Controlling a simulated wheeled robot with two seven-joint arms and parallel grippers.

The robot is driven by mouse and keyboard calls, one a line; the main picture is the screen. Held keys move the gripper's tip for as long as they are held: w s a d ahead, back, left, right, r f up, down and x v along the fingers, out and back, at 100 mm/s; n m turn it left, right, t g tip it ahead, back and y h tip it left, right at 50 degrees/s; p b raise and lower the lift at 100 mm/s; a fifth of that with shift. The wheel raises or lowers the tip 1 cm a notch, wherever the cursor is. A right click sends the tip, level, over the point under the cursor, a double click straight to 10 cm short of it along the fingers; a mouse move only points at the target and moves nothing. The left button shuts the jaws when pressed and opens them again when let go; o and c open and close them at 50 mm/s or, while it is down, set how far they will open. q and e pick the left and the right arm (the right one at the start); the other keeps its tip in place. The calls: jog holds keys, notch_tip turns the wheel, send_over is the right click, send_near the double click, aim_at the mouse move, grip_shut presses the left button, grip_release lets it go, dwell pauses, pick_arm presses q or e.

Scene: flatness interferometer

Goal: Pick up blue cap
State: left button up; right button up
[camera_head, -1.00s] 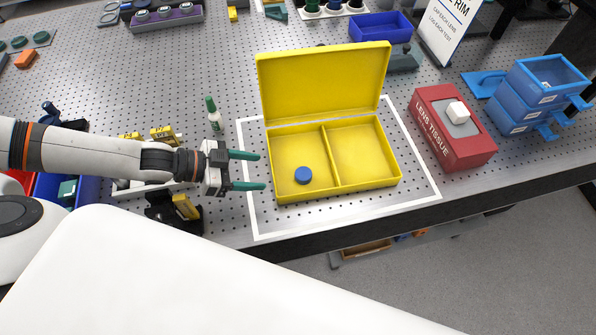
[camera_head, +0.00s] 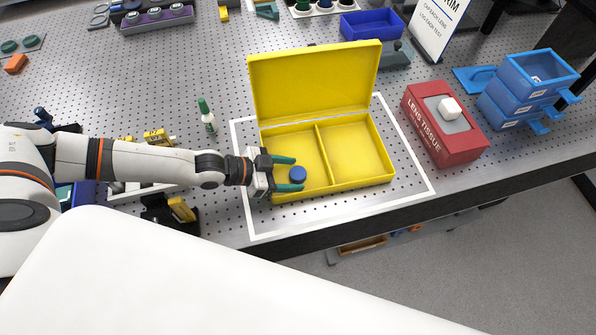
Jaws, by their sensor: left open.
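The blue cap (camera_head: 298,174) is a small round disc in the left compartment of the open yellow box (camera_head: 357,157). My left gripper (camera_head: 298,173) reaches in from the left over that compartment. Its two green fingers are open, one on the far side of the cap and one on the near side. The cap shows between the fingertips; I cannot tell whether either finger touches it. The right compartment of the box is empty. My right gripper is not in view.
The box's raised lid (camera_head: 315,82) stands at its back. A red lens tissue box (camera_head: 445,123) and blue stacked drawers (camera_head: 520,95) stand to the right. A small green-capped bottle (camera_head: 207,117) stands behind my left arm. The perforated bench's front edge runs just before the box.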

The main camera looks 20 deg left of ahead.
pick_arm(q)
jog(key=c, duration=0.9)
jog(key=shift+c, duration=0.8)
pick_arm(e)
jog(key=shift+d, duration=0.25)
